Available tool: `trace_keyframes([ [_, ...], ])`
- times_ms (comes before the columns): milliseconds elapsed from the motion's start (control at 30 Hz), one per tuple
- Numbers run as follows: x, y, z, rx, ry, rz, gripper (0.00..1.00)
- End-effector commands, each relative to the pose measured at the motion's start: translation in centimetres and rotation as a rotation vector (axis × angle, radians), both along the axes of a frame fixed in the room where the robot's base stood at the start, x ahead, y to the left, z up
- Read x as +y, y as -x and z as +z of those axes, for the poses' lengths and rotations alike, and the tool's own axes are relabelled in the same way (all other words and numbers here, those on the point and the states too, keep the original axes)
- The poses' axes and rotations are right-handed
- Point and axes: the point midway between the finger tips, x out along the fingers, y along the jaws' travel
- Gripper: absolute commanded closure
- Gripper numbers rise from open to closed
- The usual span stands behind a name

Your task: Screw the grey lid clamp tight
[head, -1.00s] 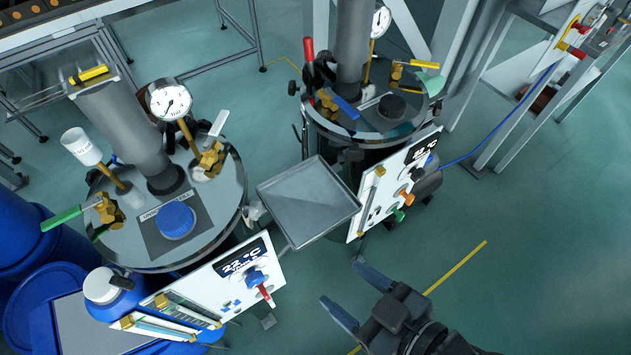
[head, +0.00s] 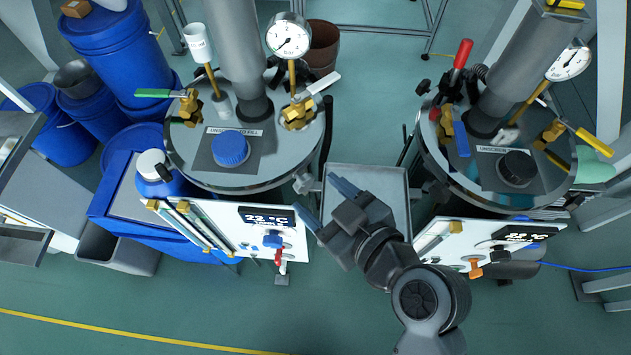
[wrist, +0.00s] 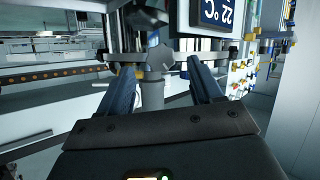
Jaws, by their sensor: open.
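The grey lid clamp (head: 305,183) sits at the right edge of the left vessel's round metal lid (head: 285,168) in the head view. In the wrist view a grey knob (wrist: 160,59), which looks like this clamp, shows ahead between the fingers. My gripper (head: 326,204) is open and empty, just right of and below the clamp in the head view, apart from it. Its two blue-grey fingers also show in the wrist view (wrist: 163,68). I cannot tell how tight the clamp is.
A grey tray (head: 395,190) lies between the two vessels, partly behind my gripper. A white panel (head: 240,228) reading 22 °C stands left of the gripper. The right vessel (head: 520,205) has a similar panel (head: 445,238). Open floor (head: 330,310) lies in front.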

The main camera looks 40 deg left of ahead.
Motion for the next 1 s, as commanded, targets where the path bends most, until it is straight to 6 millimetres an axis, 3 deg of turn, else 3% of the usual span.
trace_keyframes([
  [300,3.1,-1.0,-1.3,-0.001,0.001,-0.002,0.35],
  [633,3.3,-1.0,-1.5,0.000,0.002,-0.003,0.36],
  [1000,3.3,-1.0,-1.5,0.000,0.002,-0.003,0.72],
])
